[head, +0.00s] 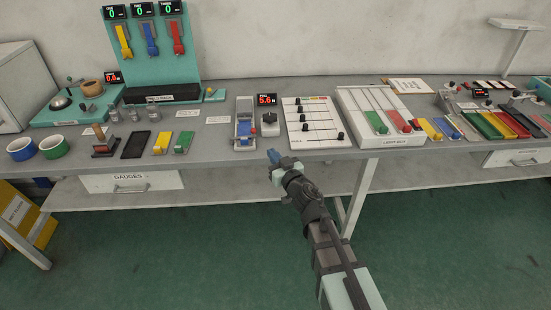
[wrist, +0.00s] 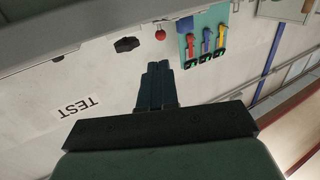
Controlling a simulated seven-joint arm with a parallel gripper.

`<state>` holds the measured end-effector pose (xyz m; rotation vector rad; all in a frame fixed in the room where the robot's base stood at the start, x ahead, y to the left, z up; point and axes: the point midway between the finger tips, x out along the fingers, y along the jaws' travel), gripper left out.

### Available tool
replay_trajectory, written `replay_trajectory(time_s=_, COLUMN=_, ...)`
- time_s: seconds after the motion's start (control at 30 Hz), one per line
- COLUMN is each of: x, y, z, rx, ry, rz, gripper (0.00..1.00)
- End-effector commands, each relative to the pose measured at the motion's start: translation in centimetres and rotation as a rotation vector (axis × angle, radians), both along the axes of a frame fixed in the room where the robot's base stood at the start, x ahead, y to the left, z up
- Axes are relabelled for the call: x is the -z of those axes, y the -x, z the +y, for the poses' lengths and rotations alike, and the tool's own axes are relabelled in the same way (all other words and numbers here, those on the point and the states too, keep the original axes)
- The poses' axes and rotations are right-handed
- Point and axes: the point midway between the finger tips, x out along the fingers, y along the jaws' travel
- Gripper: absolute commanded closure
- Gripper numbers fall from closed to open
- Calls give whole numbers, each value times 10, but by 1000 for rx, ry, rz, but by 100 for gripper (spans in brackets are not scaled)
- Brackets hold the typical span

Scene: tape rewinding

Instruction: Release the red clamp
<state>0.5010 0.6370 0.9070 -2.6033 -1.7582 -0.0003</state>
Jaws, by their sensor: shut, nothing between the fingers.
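A red clamp-like piece (head: 178,38) hangs on the teal board (head: 150,75) at the upper left of the head view, to the right of blue and yellow ones. In the wrist view, a red piece (wrist: 190,46) sits beside blue and yellow ones on a teal panel; I cannot tell whether it is the same piece. My gripper (head: 272,156) is at the bench's front edge in the head view, far from the teal board. Its fingers (wrist: 158,68) are together and empty in the wrist view.
Coloured blocks and bowls (head: 54,146) stand at the left.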

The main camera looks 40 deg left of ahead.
Motion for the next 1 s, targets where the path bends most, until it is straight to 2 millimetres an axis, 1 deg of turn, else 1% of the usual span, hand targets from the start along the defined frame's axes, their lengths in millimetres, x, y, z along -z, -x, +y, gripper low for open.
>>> replay_trajectory(time_s=0.03, x=0, y=-5, z=11, rx=0, ry=0, rz=0, gripper=100)
replay_trajectory(time_s=0.1, x=1, y=-9, z=22, rx=-1, ry=0, rz=0, gripper=100)
replay_trajectory(time_s=0.4, x=1, y=-30, z=71, rx=0, ry=0, rz=0, gripper=100)
replay_trajectory(time_s=0.53, x=0, y=-36, z=89, rx=-1, ry=0, rz=0, gripper=100)
replay_trajectory(time_s=0.7, x=0, y=-40, z=101, rx=-1, ry=0, rz=0, gripper=100)
replay_trajectory(time_s=1.0, x=0, y=-41, z=102, rx=0, ry=0, rz=0, gripper=100)
